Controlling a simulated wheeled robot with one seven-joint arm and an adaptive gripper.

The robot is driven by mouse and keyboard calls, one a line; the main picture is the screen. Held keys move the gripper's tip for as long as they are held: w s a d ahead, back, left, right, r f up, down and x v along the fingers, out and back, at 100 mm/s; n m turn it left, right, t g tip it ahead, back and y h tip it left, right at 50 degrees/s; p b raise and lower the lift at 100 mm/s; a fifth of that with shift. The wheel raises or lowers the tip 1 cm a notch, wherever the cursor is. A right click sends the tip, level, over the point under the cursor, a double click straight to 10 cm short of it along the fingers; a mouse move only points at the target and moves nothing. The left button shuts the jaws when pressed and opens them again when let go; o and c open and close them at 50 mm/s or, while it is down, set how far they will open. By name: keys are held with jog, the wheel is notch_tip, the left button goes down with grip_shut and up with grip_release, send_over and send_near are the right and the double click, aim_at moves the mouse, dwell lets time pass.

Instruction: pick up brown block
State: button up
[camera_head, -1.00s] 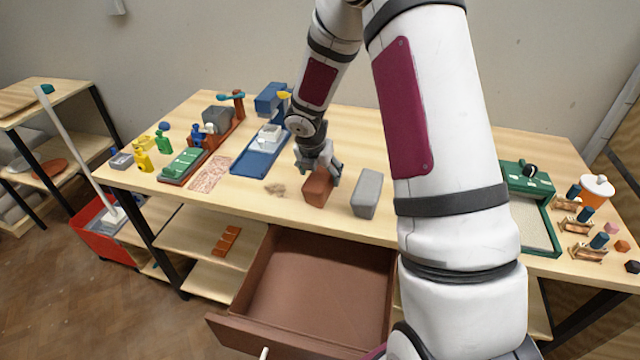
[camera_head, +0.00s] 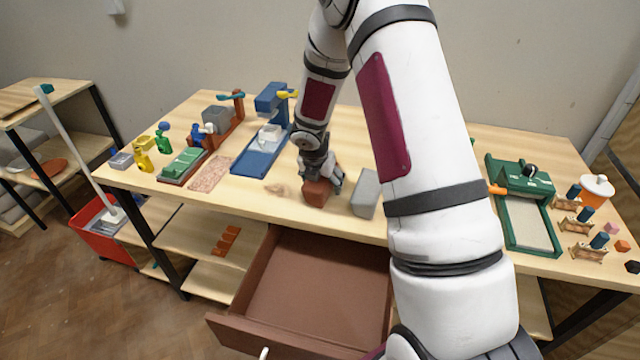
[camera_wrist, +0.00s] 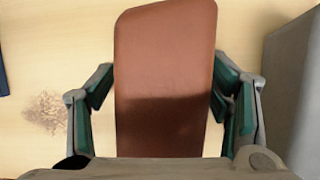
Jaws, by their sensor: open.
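The brown block (camera_head: 317,192) lies on the wooden table near its front edge, above the open drawer. In the wrist view the brown block (camera_wrist: 165,75) fills the middle, between the two green-padded fingers. My gripper (camera_head: 322,182) is over the block from above and hides its rear part in the head view. In the wrist view my gripper (camera_wrist: 163,100) is open, one finger on each side of the block. A narrow gap shows at the left finger; the right finger is very close to the block, and contact there cannot be told.
A grey block (camera_head: 365,192) stands close on the right of the brown block, also in the wrist view (camera_wrist: 292,85). A blue device (camera_head: 262,160) is to the left. An open brown drawer (camera_head: 320,285) juts out below. A green tray (camera_head: 508,215) is at right.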

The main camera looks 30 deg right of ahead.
jog(key=shift+f, duration=0.1)
jog(key=c, duration=1.7)
jog(key=shift+a, duration=0.1)
grip_shut()
